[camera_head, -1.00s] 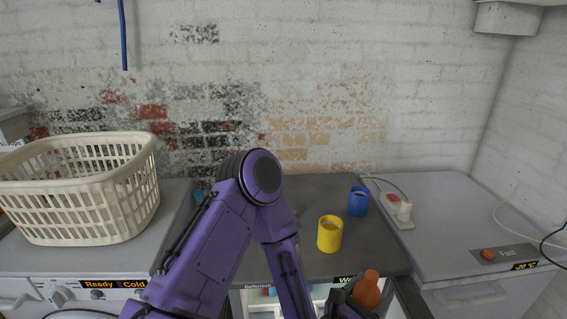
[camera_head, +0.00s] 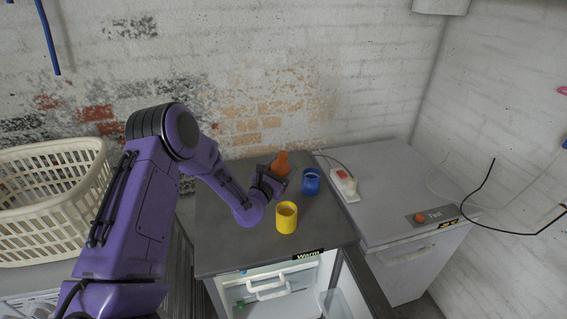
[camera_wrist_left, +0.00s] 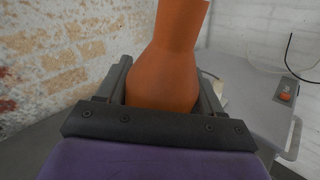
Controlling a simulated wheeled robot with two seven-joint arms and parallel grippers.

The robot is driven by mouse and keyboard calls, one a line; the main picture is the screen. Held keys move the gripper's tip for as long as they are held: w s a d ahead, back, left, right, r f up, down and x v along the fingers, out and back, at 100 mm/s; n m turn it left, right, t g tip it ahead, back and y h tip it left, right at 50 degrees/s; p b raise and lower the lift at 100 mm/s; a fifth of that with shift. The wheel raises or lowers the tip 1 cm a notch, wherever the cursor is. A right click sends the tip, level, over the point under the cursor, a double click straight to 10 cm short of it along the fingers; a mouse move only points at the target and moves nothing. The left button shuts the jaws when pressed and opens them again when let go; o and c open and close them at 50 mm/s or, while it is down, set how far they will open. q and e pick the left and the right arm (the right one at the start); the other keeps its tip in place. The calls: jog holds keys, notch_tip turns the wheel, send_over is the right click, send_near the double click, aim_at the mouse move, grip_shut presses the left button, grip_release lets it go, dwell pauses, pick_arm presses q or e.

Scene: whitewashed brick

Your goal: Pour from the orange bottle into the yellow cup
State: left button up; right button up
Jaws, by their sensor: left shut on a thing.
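The orange bottle (camera_head: 282,164) is in my left gripper (camera_head: 272,179), behind and a little left of the blue cup in the head view. It looks close to upright. In the left wrist view the bottle (camera_wrist_left: 168,65) stands between the two fingers, which are shut on its wide lower body. The yellow cup (camera_head: 286,219) stands upright on the dark grey top, nearer the front edge than the bottle and apart from it. My right gripper is in neither view.
A blue cup (camera_head: 311,181) stands close to the right of the bottle. A power strip (camera_head: 344,184) with a cable lies further right. A cream basket (camera_head: 50,205) stands at the left. Below the dark top (camera_head: 225,245), a fridge door hangs open.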

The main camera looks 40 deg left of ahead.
pick_arm(q)
jog(key=f+m+b, duration=0.1)
jog(key=f+b, duration=0.1)
jog(key=b, duration=0.1)
jog(key=a+f+m+b, duration=0.1)
jog(key=f+m+b, duration=0.1)
jog(key=f, duration=0.1)
jog(key=a+f+m+t+h+b, duration=0.1)
jog(key=f+m+b, duration=0.1)
jog(key=b, duration=0.1)
jog(key=shift+w+a+f+b, duration=0.1)
jog(key=shift+w+f+b, duration=0.1)
jog(key=shift+b, duration=0.15)
jog(key=shift+a+r, duration=0.1)
jog(key=shift+r, duration=0.15)
jog(key=shift+r, duration=0.1)
jog(key=shift+f, duration=0.4)
jog(key=shift+a+r+m+t+h+b, duration=0.25)
jog(key=shift+r+m, duration=0.25)
jog(key=shift+m, duration=0.55)
jog(key=shift+a+r+m+t+h+b, duration=0.15)
jog(key=shift+a+r+m+h, duration=0.25)
jog(key=shift+m, duration=0.65)
dwell(1.0)
